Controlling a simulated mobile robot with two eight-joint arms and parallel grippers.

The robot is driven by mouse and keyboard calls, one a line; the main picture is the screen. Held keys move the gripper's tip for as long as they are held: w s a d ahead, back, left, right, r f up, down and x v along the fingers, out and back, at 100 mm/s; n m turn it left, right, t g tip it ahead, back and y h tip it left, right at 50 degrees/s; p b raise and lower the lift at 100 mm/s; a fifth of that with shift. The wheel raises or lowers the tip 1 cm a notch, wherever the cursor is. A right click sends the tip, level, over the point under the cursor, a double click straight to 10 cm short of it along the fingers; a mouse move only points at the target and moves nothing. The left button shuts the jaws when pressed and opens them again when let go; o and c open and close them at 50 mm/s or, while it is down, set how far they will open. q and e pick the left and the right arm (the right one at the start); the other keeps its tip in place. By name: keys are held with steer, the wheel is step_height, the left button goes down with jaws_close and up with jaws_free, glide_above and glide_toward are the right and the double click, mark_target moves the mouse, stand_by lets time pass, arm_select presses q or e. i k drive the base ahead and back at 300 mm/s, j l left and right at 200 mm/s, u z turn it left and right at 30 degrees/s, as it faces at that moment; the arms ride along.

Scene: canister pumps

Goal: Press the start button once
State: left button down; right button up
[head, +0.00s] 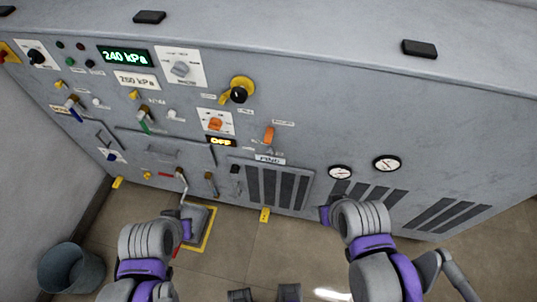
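A grey control cabinet fills most of the head view. At its upper left, a green display (125,56) reads 240 kPa. My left gripper (186,229) is low in front of the cabinet, apart from these controls. My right gripper (325,214) is near the lower vents. The fingers of both are not clear enough to show their state.
An orange switch (215,124) sits above an OFF display (221,141). A black-and-yellow knob (238,94), several valve levers and two gauges (387,163) stand out from the panel. A pedal (197,222) and a grey bin (72,269) are on the floor.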

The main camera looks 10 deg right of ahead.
mark_target(69, 62)
steer(key=u, duration=1.25)
